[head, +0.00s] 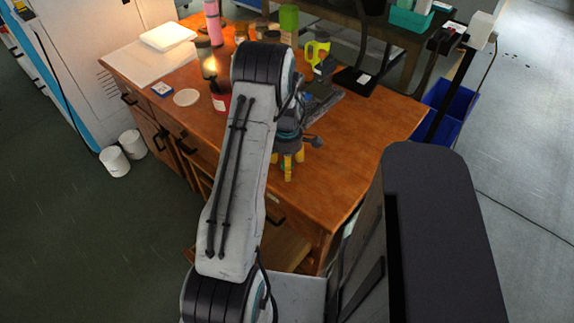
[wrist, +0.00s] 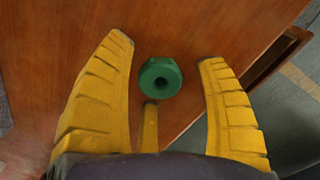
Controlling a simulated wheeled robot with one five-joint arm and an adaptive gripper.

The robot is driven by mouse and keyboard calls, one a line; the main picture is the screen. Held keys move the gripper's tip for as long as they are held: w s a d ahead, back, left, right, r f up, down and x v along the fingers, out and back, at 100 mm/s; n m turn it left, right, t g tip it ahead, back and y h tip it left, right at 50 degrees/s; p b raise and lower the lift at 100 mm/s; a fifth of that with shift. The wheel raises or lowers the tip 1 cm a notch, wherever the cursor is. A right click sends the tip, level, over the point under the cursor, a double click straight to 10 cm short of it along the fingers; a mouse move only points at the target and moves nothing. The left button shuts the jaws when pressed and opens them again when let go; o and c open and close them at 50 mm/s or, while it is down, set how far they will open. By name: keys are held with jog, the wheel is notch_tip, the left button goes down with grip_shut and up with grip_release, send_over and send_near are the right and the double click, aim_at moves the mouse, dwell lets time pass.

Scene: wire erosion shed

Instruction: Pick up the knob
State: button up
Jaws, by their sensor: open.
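The knob (wrist: 160,77) is a small green round piece with a dark hole in its middle, resting on the brown wooden desk top in the wrist view. My gripper (wrist: 166,50) has yellow ribbed fingers, spread wide on the left and right of the knob, with a third finger below it in the picture. Gaps show between the knob and the side fingers, and nothing is held. In the head view my gripper (head: 288,166) points down over the front part of the desk (head: 355,165). The knob cannot be made out there.
Blue bins (head: 450,112) are beyond the right side. The desk's right part is clear.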

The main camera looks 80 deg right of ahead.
jog(key=c, duration=1.2)
jog(key=shift+r, duration=0.1)
jog(key=shift+c, duration=0.2)
